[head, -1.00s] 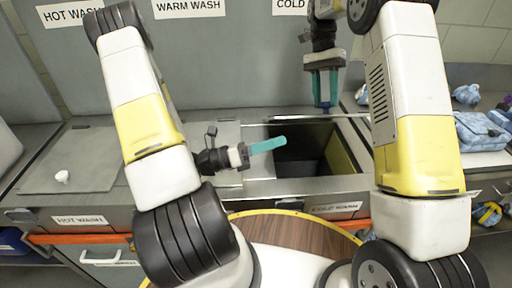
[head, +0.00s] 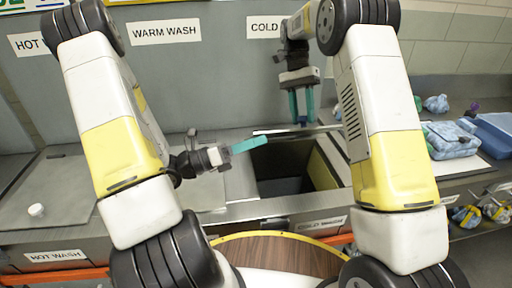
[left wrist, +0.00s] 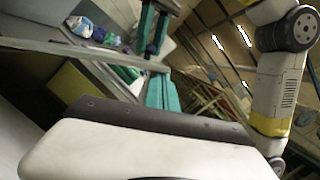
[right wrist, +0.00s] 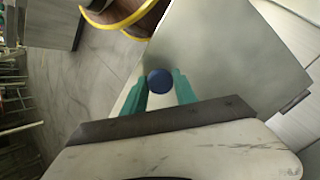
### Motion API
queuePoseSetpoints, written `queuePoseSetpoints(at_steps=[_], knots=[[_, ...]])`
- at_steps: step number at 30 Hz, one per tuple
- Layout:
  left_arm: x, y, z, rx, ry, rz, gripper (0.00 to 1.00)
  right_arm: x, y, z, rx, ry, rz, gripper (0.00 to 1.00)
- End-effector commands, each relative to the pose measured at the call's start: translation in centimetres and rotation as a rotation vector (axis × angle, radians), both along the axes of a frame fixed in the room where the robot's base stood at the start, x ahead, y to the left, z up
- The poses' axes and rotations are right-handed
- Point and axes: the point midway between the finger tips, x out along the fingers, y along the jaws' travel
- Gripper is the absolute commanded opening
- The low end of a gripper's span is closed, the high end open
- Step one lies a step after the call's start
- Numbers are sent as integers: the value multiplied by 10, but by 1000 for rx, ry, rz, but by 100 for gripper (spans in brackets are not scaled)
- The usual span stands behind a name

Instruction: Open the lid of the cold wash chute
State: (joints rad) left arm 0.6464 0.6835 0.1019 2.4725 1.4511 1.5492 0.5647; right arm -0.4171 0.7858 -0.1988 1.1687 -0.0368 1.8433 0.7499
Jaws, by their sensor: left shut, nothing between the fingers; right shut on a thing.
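The cold wash chute (head: 268,187) stands open as a dark rectangular hole in the counter, below the COLD sign and behind the COLD label. Its grey lid (head: 290,132) is raised at the back of the hole and shows nearly edge-on; its face fills much of the right wrist view (right wrist: 235,60). My right gripper (head: 301,118) is shut on the lid's round blue knob (right wrist: 160,81), between the teal fingers. My left gripper (head: 249,145) is shut and empty, over the left edge of the hole. Its teal fingers also show in the left wrist view (left wrist: 162,92).
The hot wash lid (head: 75,190) with a white knob (head: 36,210) lies shut at the left. Blue folded bags (head: 452,138) lie on the right counter, with more bags on a shelf below (head: 467,215). A round wooden top (head: 280,255) is in front.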

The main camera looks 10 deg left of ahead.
Motion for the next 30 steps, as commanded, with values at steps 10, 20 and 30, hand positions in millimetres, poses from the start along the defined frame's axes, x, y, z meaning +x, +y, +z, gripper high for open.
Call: queuePoseSetpoints(at_steps=[10, 20, 30], knots=[[3, 2, 6, -12, -15, 8, 0, -4, -2, -6, -8, 24, -1, 55], [3, 1, 4, -11, -12, 6, 0, -3, -2, -5, -8, 20, -2, 55], [2, 1, 4, -9, -9, 5, 0, -4, -1, -5, -4, 13, 0, 55]])
